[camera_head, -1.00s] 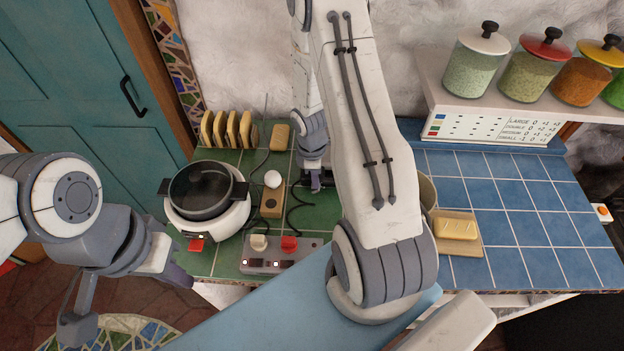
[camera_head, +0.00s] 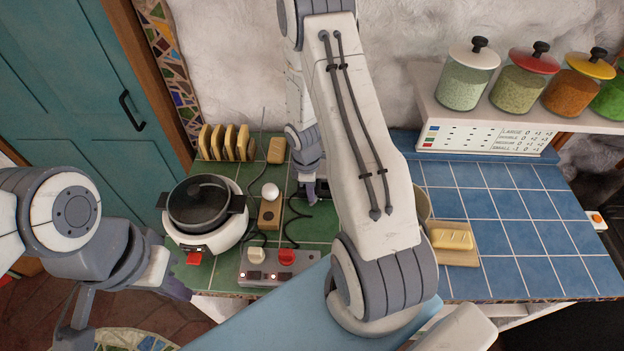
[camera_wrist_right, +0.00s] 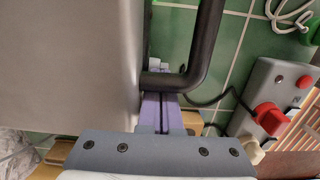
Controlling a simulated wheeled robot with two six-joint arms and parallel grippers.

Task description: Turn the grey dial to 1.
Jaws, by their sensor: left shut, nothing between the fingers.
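I cannot make out a grey dial with numbers in either view. A grey control box (camera_head: 279,282) with a cream knob (camera_head: 256,256), a red knob (camera_head: 286,257) and small lit red lamps sits at the counter's front edge. It also shows in the right wrist view (camera_wrist_right: 243,122). My right gripper (camera_head: 309,190) is low over the green tiles behind the box, partly hidden by my arm. In the right wrist view its purple fingers (camera_wrist_right: 162,108) lie beside a large grey surface (camera_wrist_right: 70,65), partly behind a black bar (camera_wrist_right: 205,45). My left gripper (camera_head: 178,288) is shut and empty, left of the counter.
A white cooker (camera_head: 224,235) with a dark-lidded pot stands on the left. Behind are toast slices (camera_head: 230,143) in a row. A wooden block with a white ball (camera_head: 270,191) and black cables lie between. Butter on a board (camera_head: 457,258) is at right. The blue tiles (camera_head: 515,220) are mostly clear.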

